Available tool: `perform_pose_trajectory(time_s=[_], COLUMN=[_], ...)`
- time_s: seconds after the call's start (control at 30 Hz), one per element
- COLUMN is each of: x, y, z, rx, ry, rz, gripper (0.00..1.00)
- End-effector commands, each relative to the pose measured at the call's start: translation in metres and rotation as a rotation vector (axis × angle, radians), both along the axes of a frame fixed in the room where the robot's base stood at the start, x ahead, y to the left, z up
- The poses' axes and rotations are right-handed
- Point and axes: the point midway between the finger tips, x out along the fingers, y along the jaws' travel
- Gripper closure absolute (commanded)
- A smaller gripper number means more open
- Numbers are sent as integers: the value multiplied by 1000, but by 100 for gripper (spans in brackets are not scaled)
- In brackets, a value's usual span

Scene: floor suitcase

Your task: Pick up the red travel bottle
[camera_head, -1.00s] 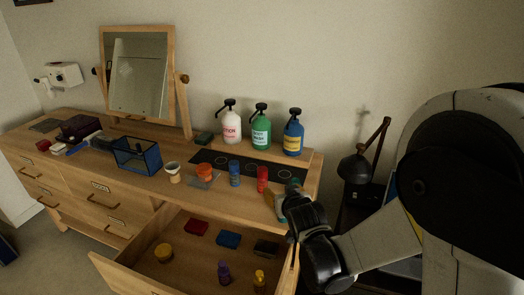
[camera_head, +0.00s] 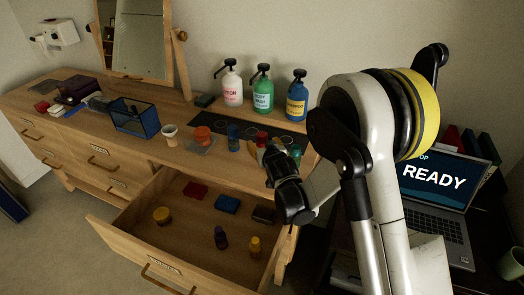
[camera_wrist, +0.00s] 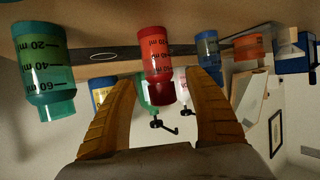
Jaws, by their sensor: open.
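The red travel bottle (camera_head: 261,153) stands on the dresser top near its front edge, partly hidden by my gripper (camera_head: 277,156) in the head view. In the wrist view, which is upside down, the red bottle (camera_wrist: 156,60) has millilitre marks and lies between the two yellow fingers of my gripper (camera_wrist: 162,78). The fingers are open, with gaps on both sides of the bottle. How deep it sits between them I cannot tell.
A green travel bottle (camera_wrist: 45,65) and a blue one (camera_head: 233,138) stand on either side. Large pump bottles (camera_head: 264,90) are behind. The open drawer (camera_head: 190,215) below holds several small items. A laptop (camera_head: 440,190) is at the right.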

Motion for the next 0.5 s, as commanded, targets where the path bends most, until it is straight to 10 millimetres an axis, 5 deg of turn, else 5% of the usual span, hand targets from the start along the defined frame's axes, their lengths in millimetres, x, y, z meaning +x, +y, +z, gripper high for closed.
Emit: perform_pose_trajectory(time_s=[0.13,0.37,0.5], x=[19,21,21], y=[5,5,5], z=[-10,-9,-9], rx=[0,0,0], ry=[-1,-1,-1], rz=[0,0,0], gripper=[38,38,79])
